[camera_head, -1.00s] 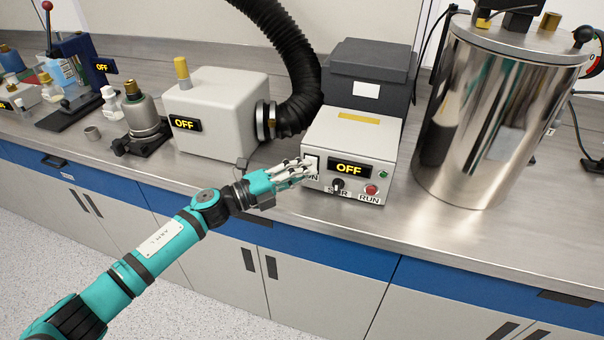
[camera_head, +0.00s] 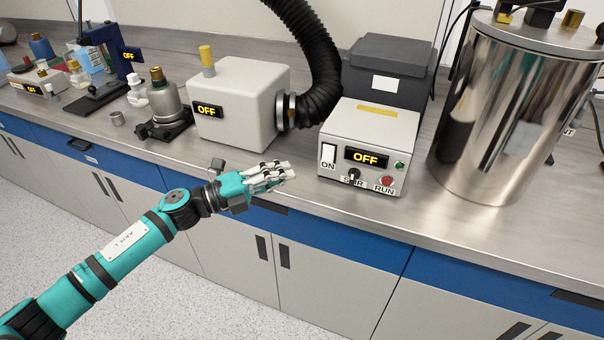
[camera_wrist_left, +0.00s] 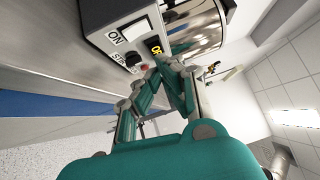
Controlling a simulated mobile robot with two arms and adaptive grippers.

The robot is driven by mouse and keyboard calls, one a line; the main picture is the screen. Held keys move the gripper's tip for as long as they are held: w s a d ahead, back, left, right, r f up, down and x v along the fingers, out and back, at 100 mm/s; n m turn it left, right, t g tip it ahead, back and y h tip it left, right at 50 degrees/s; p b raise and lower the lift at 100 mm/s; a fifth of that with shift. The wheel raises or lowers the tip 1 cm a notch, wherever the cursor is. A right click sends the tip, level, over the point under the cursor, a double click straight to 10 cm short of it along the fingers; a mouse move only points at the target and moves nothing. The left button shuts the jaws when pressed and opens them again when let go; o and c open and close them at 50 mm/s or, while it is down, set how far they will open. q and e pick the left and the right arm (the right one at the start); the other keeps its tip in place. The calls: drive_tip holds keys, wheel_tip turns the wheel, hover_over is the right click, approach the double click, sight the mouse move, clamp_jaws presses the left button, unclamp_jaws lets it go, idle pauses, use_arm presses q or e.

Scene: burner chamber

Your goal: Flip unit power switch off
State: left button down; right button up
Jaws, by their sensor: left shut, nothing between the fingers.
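The control unit (camera_head: 372,128) is a light grey box with a dark display (camera_head: 366,157) reading OFF. Its white rocker power switch (camera_head: 328,153) sits at the left of the front panel, above the label ON. A STIR knob (camera_head: 353,175) and a red RUN button (camera_head: 387,181) are below and right. My left gripper (camera_head: 288,172) is shut and empty, left of the panel and apart from the switch. In the left wrist view the switch (camera_wrist_left: 136,29) shows beyond the shut fingers (camera_wrist_left: 165,68). My right gripper is not in view.
A grey box with a black hose (camera_head: 320,95) stands left of the unit, also marked OFF. A large shiny steel vessel (camera_head: 500,120) stands to the right.

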use_arm(q)
drive_tip(key=shift+s+a+r, duration=0.25)
drive_tip(key=shift+s+a, duration=0.55)
drive_tip(key=shift+a, duration=0.3)
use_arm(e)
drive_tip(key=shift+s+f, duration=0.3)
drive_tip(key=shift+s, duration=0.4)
